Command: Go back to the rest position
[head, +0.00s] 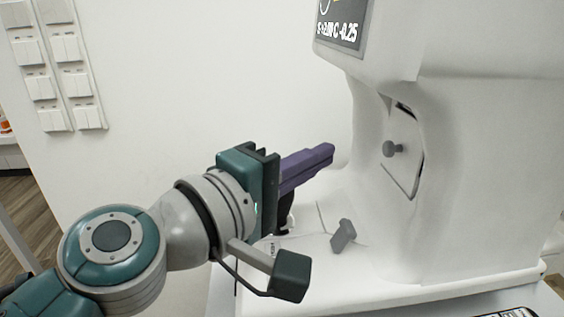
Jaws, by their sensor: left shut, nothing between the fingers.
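My left gripper (328,152) comes in from the left on my teal and grey arm. Its purple fingers are shut with nothing between them. They point right, toward the white eye-test machine (470,170), and look apart from it in the picture. A grey lever (343,235) stands on the machine's base below the fingers. My right gripper is not in view.
The machine's white base (430,285) spreads under and to the right of my gripper. A dark object (518,312) shows at the bottom right edge. Wall switches (55,65) are at the upper left. The space before the white wall above my arm is clear.

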